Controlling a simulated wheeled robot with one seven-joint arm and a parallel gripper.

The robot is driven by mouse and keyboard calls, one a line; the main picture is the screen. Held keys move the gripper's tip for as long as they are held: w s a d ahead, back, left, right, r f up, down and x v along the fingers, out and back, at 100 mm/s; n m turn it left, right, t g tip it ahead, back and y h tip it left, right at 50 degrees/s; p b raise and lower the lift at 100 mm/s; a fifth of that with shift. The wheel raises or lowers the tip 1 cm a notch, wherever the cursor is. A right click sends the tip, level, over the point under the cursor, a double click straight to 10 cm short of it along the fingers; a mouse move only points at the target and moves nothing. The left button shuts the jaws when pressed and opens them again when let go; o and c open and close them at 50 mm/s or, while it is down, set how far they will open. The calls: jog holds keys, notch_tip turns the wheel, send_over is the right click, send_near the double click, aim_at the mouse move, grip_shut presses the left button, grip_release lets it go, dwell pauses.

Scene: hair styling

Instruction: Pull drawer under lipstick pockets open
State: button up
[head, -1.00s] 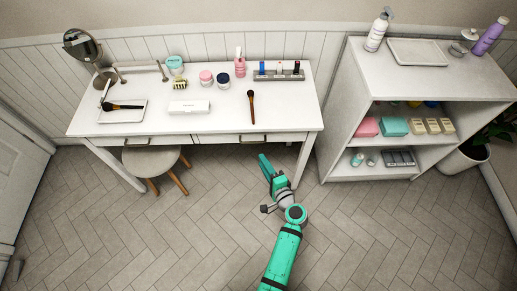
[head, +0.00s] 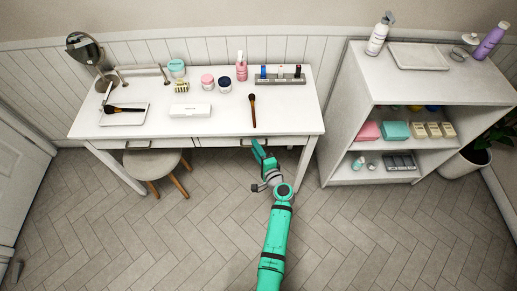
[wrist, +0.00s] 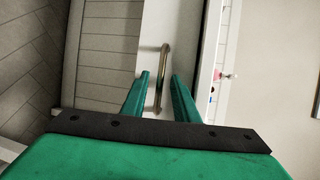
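The grey lipstick holder (head: 280,81), with three lipsticks standing in it, is at the back right of the white table. The right drawer (head: 215,141) is in the table front below that side and looks shut. Its metal bar handle (wrist: 164,60) shows in the wrist view. My gripper (head: 258,148) is at the drawer front, by the handle, which it mostly hides in the head view. In the wrist view my gripper (wrist: 160,82) is open, with one green finger on each side of the handle's near end. I cannot tell whether they touch it.
A brush (head: 253,110) lies on the table above the right drawer. A round stool (head: 152,163) stands under the left drawer. A white shelf unit (head: 345,125) stands to the right of the table. The tiled floor in front is clear.

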jog(key=shift+a, duration=0.1)
jog(key=shift+s, duration=0.1)
grip_shut()
jog(key=shift+d, duration=0.45)
jog(key=shift+w+a, duration=0.15)
jog(key=shift+w, duration=0.05)
